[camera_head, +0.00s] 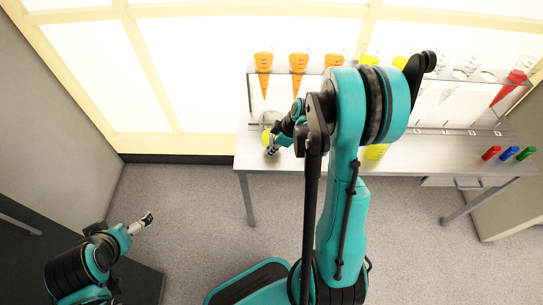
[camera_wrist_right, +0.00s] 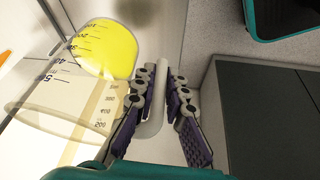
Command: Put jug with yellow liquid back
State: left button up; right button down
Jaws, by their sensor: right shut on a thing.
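The jug with yellow liquid (camera_head: 266,136) is at the left end of the metal table, partly hidden by my right gripper. In the right wrist view the clear, marked jug (camera_wrist_right: 70,100) has yellow liquid (camera_wrist_right: 108,46) at one end. My right gripper (camera_head: 273,150) is beside the jug; in the wrist view its fingers (camera_wrist_right: 165,115) are on both sides of the pale handle, shut on it. I cannot tell whether the jug touches the table. My left gripper (camera_head: 148,218) is empty over the floor at the left, its opening unclear.
The metal table (camera_head: 425,160) carries a rack with orange cones (camera_head: 299,62), yellow cones (camera_head: 370,58), clear cones and a red one (camera_head: 516,77). Another yellow item (camera_head: 376,152) is partly behind my right arm. Red, green and blue caps (camera_head: 508,153) lie at right.

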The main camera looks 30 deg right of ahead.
notch_tip(320, 180, down, 5)
jog(key=shift+f+b, duration=0.1)
jog(key=shift+b, duration=0.8)
jog(key=c, duration=1.6)
grip_release()
